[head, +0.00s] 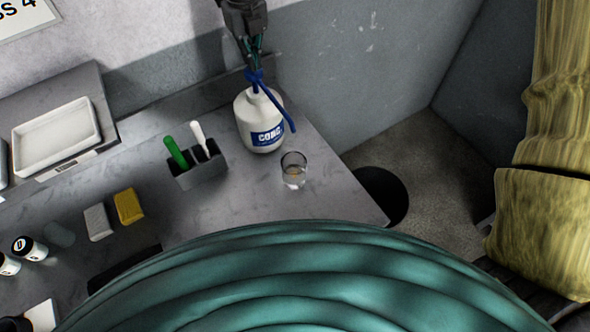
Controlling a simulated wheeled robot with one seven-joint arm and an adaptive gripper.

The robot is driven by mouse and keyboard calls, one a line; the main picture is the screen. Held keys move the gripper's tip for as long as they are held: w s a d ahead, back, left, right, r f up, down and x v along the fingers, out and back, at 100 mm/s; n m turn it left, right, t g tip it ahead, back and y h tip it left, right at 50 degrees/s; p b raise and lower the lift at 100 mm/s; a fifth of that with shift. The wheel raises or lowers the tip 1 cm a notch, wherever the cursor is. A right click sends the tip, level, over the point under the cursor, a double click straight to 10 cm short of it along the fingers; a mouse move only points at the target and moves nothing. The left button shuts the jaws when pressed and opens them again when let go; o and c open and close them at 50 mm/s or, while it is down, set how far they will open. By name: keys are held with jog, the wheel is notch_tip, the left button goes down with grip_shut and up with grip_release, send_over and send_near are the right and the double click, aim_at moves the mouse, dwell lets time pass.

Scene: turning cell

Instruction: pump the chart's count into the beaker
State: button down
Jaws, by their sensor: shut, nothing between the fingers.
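A white pump bottle (258,122) with a dark blue label, partly readable as "CONC", stands near the back right of the grey bench. Its blue pump head (254,75) has a long blue spout that slopes down to the right. My gripper (255,66) is shut and empty, with its fingertips right at the top of the pump head; I cannot tell whether they touch. A clear glass beaker (293,170) stands in front and to the right of the bottle, with a little brownish content low inside. The chart's count cannot be read; only part of a wall sign (22,14) shows.
A dark holder (202,172) with green and white handled tools stands left of the bottle. A white tray (56,136) sits farther left. A yellow block (128,206), a grey block (97,222) and small labelled jars (29,248) lie at left front. The bench's right edge is close to the beaker.

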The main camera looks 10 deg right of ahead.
jog(key=shift+f+b, duration=0.3)
jog(key=shift+f, duration=2)
jog(key=shift+r, duration=0.1)
jog(key=shift+r+p, duration=2.25)
jog(key=shift+r, duration=0.25)
jog(key=shift+r, duration=0.1)
jog(key=shift+r+p, duration=0.3)
jog(key=shift+r, duration=2.6)
